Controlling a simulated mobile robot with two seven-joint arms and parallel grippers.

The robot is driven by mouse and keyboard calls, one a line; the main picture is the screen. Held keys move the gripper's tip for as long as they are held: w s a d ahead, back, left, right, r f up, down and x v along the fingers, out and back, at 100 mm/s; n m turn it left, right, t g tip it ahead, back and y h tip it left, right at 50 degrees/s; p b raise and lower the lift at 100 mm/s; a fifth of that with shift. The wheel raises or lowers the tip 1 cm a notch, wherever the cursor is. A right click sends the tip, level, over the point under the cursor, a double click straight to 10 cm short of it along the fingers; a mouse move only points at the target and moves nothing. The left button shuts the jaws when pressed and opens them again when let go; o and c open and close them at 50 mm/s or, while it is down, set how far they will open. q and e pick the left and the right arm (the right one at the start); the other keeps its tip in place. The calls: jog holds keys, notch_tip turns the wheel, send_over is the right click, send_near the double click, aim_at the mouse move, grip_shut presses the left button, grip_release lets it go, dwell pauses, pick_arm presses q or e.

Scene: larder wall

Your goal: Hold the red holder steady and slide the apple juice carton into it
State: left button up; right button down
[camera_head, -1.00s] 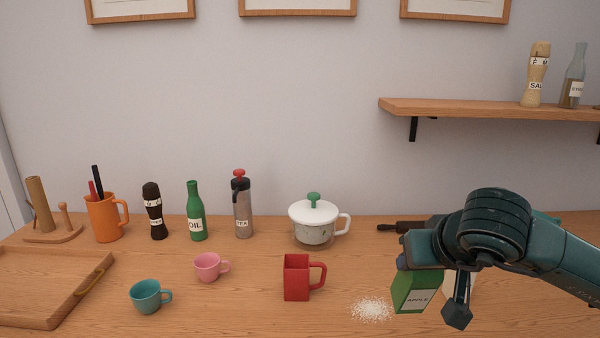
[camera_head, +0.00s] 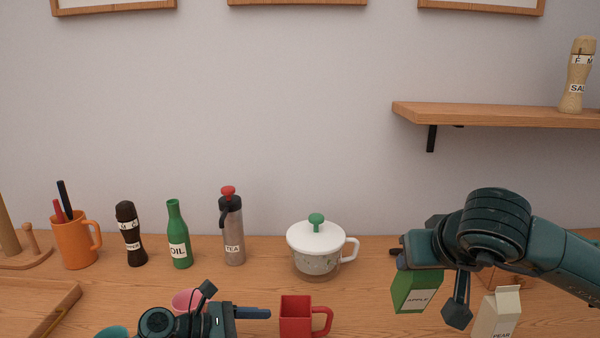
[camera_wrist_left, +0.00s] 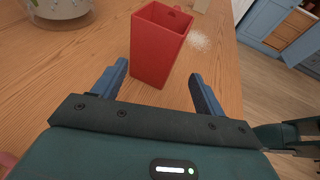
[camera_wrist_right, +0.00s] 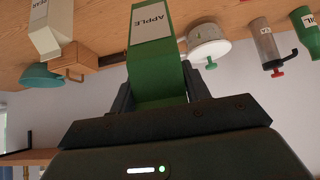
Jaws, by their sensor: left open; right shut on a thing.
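The red holder (camera_head: 295,317) is a square, open-topped mug with its handle on the right, upright on the table. My left gripper (camera_head: 268,313) is open just left of it; in the left wrist view the holder (camera_wrist_left: 158,50) stands ahead, between the lines of the two fingers, with gaps on both sides. My right gripper (camera_head: 420,266) is shut on the green apple juice carton (camera_head: 415,295), labelled APPLE, to the right of the holder. The carton (camera_wrist_right: 155,60) also shows between the fingers in the right wrist view. The inside of the holder looks empty.
A pear carton (camera_head: 496,315) stands right of the apple carton. A white-lidded pot (camera_head: 316,262) is behind the holder. A pink cup (camera_head: 184,298) and a teal cup (camera_head: 112,332) are partly hidden by my left arm. White grains (camera_wrist_left: 199,40) lie beside the holder.

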aim_at(281, 332)
pick_arm(q)
jog(key=b+x, duration=0.2)
jog(key=x, duration=0.2)
jog(key=shift+f, duration=0.2)
pick_arm(e)
notch_tip(281, 332, down, 3)
jog(key=shift+r, duration=0.1)
pick_arm(q)
jog(key=x, duration=0.3)
jog(key=shift+d+r, duration=0.15)
jog(key=shift+r, duration=0.05)
pick_arm(e)
jog(key=shift+r, duration=0.15)
pick_arm(q)
jog(key=shift+x, duration=0.8)
jog(key=shift+c, duration=0.2)
grip_shut()
jog(key=c, duration=1.5)
grip_release()
jog(key=o, duration=1.6)
jog(key=shift+c, duration=0.2)
jog(key=shift+c, duration=0.5)
